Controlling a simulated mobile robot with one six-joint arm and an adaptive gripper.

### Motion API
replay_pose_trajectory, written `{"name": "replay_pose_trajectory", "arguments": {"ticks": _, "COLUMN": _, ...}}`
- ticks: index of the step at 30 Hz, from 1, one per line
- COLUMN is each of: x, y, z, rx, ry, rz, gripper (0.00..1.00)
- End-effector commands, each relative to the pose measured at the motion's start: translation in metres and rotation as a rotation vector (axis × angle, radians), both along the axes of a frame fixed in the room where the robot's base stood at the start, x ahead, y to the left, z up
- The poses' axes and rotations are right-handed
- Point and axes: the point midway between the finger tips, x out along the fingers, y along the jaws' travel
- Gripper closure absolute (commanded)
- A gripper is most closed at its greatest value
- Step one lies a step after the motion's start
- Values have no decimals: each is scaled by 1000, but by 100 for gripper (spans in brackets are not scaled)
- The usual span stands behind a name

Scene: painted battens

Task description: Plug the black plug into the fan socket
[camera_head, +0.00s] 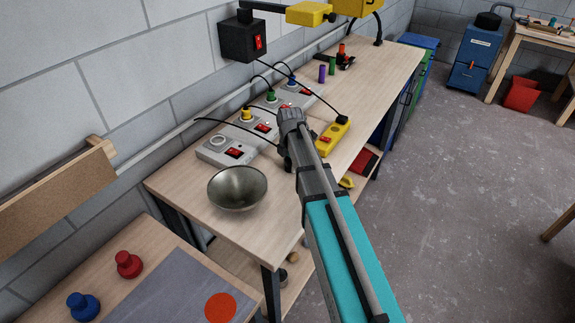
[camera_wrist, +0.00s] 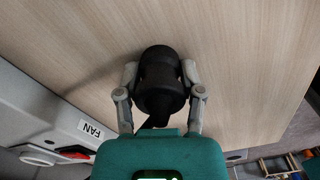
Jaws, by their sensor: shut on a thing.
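My gripper (camera_head: 288,152) is over the workbench, right of the grey socket strip. In the wrist view my gripper (camera_wrist: 160,88) is shut on the black plug (camera_wrist: 160,75), one finger on each side. The plug is apart from the strip, with bare wood beyond it. The grey socket strip (camera_head: 208,157) has an empty round socket (camera_head: 217,141) at its near end, with a red switch (camera_head: 234,152) beside it. A FAN label (camera_wrist: 91,130) shows on the strip in the wrist view. In the head view my arm hides most of the plug.
Yellow (camera_head: 246,115), green (camera_head: 271,97) and blue (camera_head: 291,81) plugs sit along the strip, with black cables. A metal bowl (camera_head: 238,188) stands close to its near end. A yellow power strip (camera_head: 333,134) lies right of my gripper. A black switch box (camera_head: 240,40) is on the wall.

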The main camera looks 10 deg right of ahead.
Motion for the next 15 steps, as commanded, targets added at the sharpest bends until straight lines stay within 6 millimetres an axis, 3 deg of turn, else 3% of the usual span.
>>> {"name": "replay_pose_trajectory", "arguments": {"ticks": 15, "x": 0, "y": 0, "z": 23, "rx": 0, "ry": 0, "rz": 0, "gripper": 92}}
